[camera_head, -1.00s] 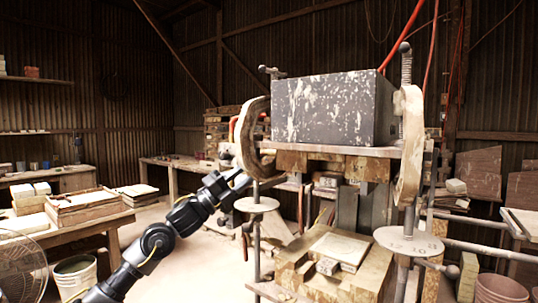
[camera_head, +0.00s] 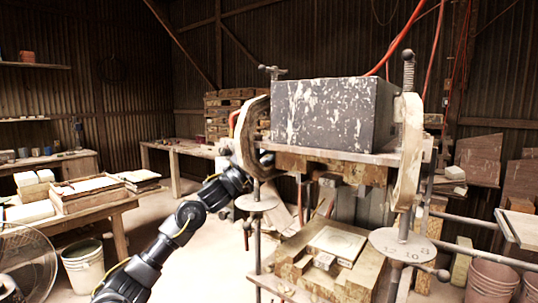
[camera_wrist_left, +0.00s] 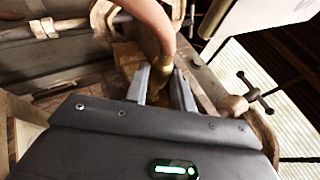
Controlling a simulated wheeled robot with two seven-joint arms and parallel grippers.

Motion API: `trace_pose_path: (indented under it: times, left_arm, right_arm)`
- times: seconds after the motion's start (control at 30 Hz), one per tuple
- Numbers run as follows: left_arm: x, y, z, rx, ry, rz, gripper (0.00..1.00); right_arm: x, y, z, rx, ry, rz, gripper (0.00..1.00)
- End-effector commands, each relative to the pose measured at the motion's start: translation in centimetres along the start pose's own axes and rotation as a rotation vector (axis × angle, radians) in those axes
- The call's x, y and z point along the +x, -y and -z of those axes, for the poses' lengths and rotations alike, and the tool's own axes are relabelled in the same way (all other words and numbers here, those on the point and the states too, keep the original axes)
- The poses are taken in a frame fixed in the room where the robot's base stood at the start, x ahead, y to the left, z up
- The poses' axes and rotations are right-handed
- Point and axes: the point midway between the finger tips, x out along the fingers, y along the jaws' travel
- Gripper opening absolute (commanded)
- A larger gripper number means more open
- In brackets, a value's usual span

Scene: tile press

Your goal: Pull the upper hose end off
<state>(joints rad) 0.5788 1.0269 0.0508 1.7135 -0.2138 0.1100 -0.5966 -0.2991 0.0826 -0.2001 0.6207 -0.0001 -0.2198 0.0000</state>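In the left wrist view a thick orange-pink hose (camera_wrist_left: 150,15) comes down from the top and ends in a brass-coloured end piece (camera_wrist_left: 160,66). My left gripper (camera_wrist_left: 161,82) has its two fingers apart, one on each side of this end piece. I see no clear contact, and the lower part of the end is hard to make out. In the head view a short piece of orange hose (camera_head: 233,122) shows left of the press's left clamp. My left gripper is hidden there behind the clamp (camera_head: 250,140). My right gripper is in neither view.
The press carries a large dark block (camera_head: 325,112) on its upper plate, with a wooden mould (camera_head: 338,243) below. A T-handle screw (camera_wrist_left: 250,92) and a metal bar are near the left fingers. Red hoses (camera_head: 397,42) hang behind. A table (camera_head: 85,208) stands left.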

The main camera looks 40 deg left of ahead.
Motion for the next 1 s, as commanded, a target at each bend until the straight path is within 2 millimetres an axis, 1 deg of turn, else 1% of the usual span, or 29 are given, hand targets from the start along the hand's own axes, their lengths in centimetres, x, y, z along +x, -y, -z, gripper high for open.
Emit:
trace_pose_path:
  times: [0.03, 0.17, 0.2, 0.37, 0.43, 0.6, 0.67, 0.9, 0.93, 1.0]
  left_arm:
    - [0.0, 0.0, 0.0, 0.0, 0.0, 0.0, 0.18]
    - [0.0, 0.0, 0.0, 0.0, 0.0, 0.0, 0.01]
    - [0.0, 0.0, 0.0, 0.0, 0.0, 0.0, 0.0]
    - [0.0, 0.0, 0.0, 0.0, 0.0, 0.0, 0.0]
    - [-0.2, -0.1, -0.4, 0.001, 0.002, -0.001, 0.0]
    - [-1.2, -0.2, -2.6, 0.004, 0.005, 0.0, 0.0]
    - [-1.4, 0.0, -3.2, 0.003, 0.005, 0.001, 0.0]
    - [-1.3, 0.1, -3.4, 0.001, 0.006, 0.002, 0.0]
    - [-1.3, 0.2, -3.4, 0.001, 0.006, 0.002, 0.24]
    - [-1.3, 0.2, -3.4, 0.001, 0.006, 0.002, 0.32]
  right_arm:
    - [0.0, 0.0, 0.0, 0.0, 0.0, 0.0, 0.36]
    - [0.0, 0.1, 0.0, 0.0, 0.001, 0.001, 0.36]
    - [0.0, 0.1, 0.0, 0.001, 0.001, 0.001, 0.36]
    - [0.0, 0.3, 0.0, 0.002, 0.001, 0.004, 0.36]
    - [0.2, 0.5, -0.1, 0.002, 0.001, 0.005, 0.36]
    - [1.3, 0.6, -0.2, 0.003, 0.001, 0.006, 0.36]
    - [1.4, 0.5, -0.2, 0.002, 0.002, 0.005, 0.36]
    - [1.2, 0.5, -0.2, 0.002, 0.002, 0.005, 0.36]
    - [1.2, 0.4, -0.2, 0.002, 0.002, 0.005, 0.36]
    - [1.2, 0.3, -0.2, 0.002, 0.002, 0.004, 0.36]
